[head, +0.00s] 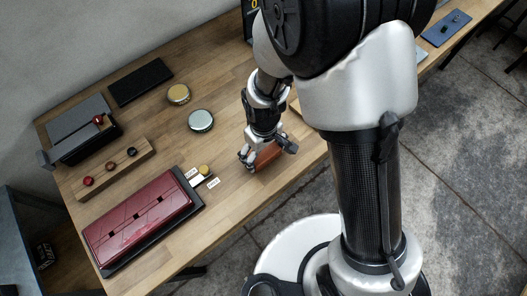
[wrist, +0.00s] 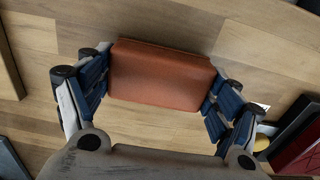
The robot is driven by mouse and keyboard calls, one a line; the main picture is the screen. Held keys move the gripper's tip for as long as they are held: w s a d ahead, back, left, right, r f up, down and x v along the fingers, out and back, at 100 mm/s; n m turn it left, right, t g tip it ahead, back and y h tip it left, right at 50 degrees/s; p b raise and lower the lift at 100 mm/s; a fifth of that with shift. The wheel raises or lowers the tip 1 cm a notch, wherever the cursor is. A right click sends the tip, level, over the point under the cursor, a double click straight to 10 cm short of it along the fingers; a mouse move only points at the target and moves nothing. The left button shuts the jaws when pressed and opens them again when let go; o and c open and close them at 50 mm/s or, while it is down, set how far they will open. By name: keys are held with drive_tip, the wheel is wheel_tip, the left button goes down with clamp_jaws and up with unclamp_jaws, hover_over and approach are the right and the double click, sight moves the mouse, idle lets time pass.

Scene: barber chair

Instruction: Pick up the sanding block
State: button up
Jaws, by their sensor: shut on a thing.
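The sanding block is a reddish-brown block with rounded edges. In the head view the sanding block (head: 268,154) shows partly at my gripper (head: 266,158), near the table's front edge. In the wrist view the sanding block (wrist: 162,76) sits between the two blue-padded fingers of my gripper (wrist: 157,95). The fingers press on its two short ends, so my gripper is shut on it. Whether the block touches the table or is lifted is hard to tell.
On the wooden table (head: 232,190) are a dark red case (head: 140,222), a wooden rack with knobs (head: 112,168), two round tins (head: 200,120) (head: 179,94) and a black pad (head: 140,82). A small yellow-topped item (head: 204,170) with labels stands left of my gripper.

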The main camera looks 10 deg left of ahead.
sight(264, 151)
wheel_tip(264, 151, up, 19)
drive_tip(key=p, duration=0.5)
drive_tip(key=shift+p, duration=0.35)
drive_tip(key=o, duration=0.6)
drive_tip(key=c, duration=0.4)
drive_tip(key=shift+w, duration=0.1)
